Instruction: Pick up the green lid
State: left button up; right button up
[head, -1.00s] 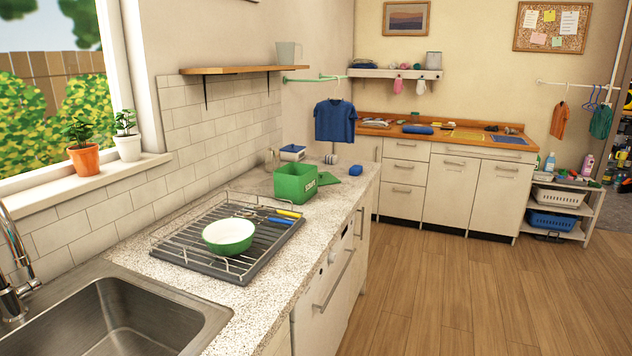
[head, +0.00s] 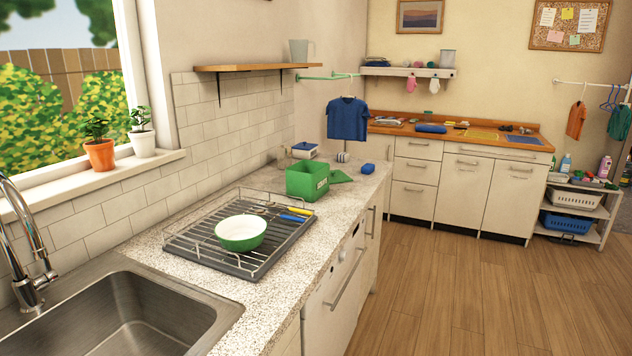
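A flat green piece (head: 340,176), which looks like the green lid, lies on the speckled counter just right of and behind the green box (head: 307,181). The box stands open at the top with a small label on its front, and hides part of the lid's left side. Neither of my grippers shows in the head view.
A dish rack (head: 200,252) with a green and white bowl (head: 241,232) and utensils stands nearer, beside the sink (head: 130,315). The wooden floor (head: 440,300) is clear.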

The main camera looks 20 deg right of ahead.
aim_at(336, 176)
jog(key=i+l+u, duration=0.15)
jog(key=u, duration=0.3)
jog(key=l+u, duration=0.45)
jog(key=i+l+u, duration=0.25)
jog(key=l, duration=0.9)
jog(key=l+u, duration=0.3)
jog(key=l, duration=0.85)
